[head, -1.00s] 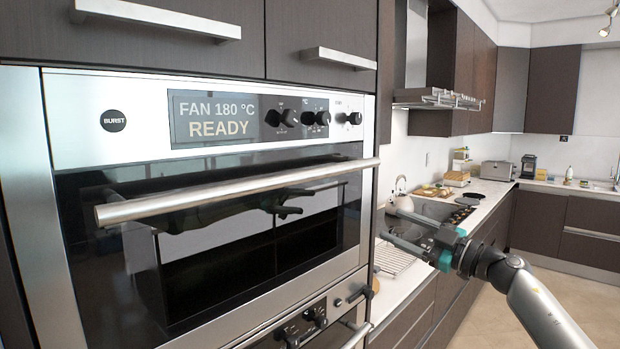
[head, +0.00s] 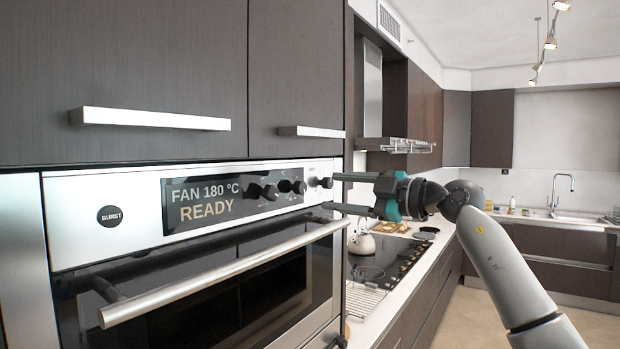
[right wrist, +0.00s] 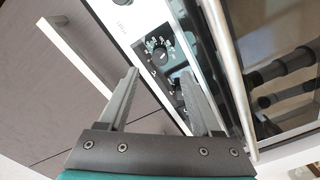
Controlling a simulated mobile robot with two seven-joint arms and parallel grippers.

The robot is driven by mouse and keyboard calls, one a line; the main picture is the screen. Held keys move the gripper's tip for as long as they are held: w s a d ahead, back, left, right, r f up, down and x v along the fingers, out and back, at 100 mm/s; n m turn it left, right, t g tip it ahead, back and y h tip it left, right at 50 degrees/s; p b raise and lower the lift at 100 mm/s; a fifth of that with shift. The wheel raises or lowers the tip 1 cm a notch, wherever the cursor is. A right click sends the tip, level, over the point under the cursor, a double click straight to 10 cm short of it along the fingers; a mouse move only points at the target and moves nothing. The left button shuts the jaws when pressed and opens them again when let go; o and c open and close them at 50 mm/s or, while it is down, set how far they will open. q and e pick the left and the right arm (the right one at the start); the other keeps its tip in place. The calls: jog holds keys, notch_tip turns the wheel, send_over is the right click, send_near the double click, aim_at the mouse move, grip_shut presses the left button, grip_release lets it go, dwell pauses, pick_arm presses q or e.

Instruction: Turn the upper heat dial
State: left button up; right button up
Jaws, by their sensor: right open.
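The upper oven's steel control panel (head: 140,222) carries a row of several black dials (head: 284,186), right of a display (head: 205,200) reading FAN 180 °C READY. Their labels are too small to read in the head view. My right gripper (head: 331,193) is open and empty at the panel's right end, its fingers pointing left, one above the other. In the right wrist view, a round black dial (right wrist: 160,56) with a pale scale lies ahead, just beyond and between the open fingertips (right wrist: 160,76). I cannot tell whether anything touches. My left gripper is out of view.
The oven door's long handle (head: 220,268) sticks out below the panel. Cupboard doors with bar handles (head: 150,119) are above. At the right are a counter with a black hob (head: 385,260) and a kettle (head: 361,243). The space right of the oven front is open.

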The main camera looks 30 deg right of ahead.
aim_at(304, 188)
jog(key=p+x, duration=0.2)
jog(key=x, duration=0.5)
jog(key=shift+w, duration=0.1)
jog(key=shift+c, duration=0.3)
grip_shut()
